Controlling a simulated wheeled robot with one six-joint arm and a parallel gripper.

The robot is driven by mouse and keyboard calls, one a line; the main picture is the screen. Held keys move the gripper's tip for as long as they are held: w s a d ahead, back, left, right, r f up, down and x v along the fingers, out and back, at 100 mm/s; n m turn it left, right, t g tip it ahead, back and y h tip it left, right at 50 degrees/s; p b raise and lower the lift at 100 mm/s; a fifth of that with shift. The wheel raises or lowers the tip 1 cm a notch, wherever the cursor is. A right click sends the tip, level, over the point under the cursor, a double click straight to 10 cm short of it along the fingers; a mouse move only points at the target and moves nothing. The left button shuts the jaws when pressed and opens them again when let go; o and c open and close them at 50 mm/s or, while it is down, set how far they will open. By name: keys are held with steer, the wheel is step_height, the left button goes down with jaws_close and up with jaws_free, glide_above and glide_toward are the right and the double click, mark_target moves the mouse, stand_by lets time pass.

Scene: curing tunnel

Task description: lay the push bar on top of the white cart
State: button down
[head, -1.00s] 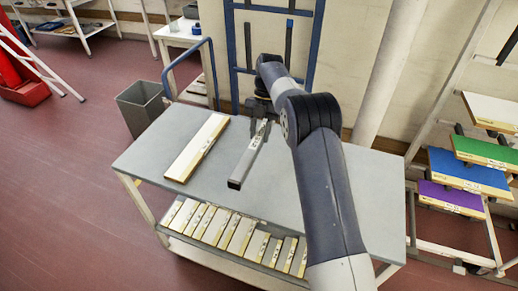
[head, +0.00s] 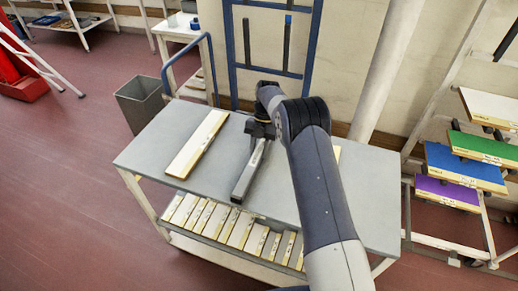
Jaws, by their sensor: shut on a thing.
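The push bar, a long grey bar (head: 248,176) with a pale label near its far end, extends from my gripper toward the front of the grey-topped table. My gripper (head: 262,134) is shut on its far end, partly hidden by my own arm. I cannot tell whether the bar touches the tabletop or hangs just above it. The white cart (head: 187,27), with a blue handle, stands behind the table at the upper left. Small items lie on its top.
The grey table (head: 150,145) carries a cream board (head: 197,145) left of the bar; several boards fill its lower shelf. A blue frame (head: 233,55) is behind. A rack with coloured boards (head: 465,165) is at right.

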steer(key=c, duration=1)
jaws_free()
steer(key=shift+f, duration=0.1)
steer(key=shift+c, duration=0.2)
steer(key=v, duration=1.2)
